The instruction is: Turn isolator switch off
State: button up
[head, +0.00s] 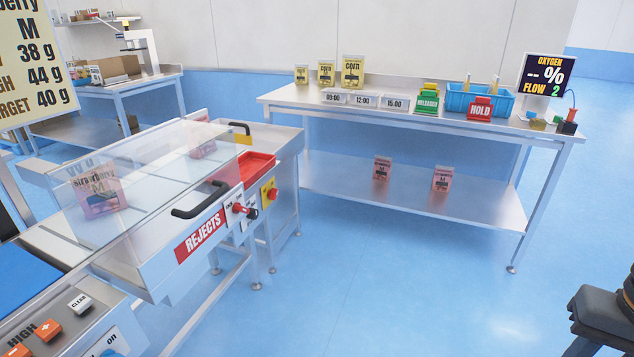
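A yellow plate with a red rotary knob (270,193) is on the end of the machine cabinet, right of the red tray; it looks like an isolator switch, and its setting is too small to read. A red knob (238,208) with a dark part beside it sits on the front of the rejects box. My gripper is not in view; only a dark part, apparently of my arm, shows at the lower right, away from these controls.
The rejects box (190,240) has dark handles and a clear cover over strawberry pouches (100,193). A steel table (415,116) at the back holds corn pouches, signs, a blue crate (478,101) and an oxygen display (545,75). The blue floor between is clear.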

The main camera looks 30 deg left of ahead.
aim_at(272, 193)
jog(key=u, duration=0.25)
jog(key=i, duration=1.05)
jog(key=u, duration=0.95)
jog(key=i, duration=0.5)
jog(key=u, duration=0.35)
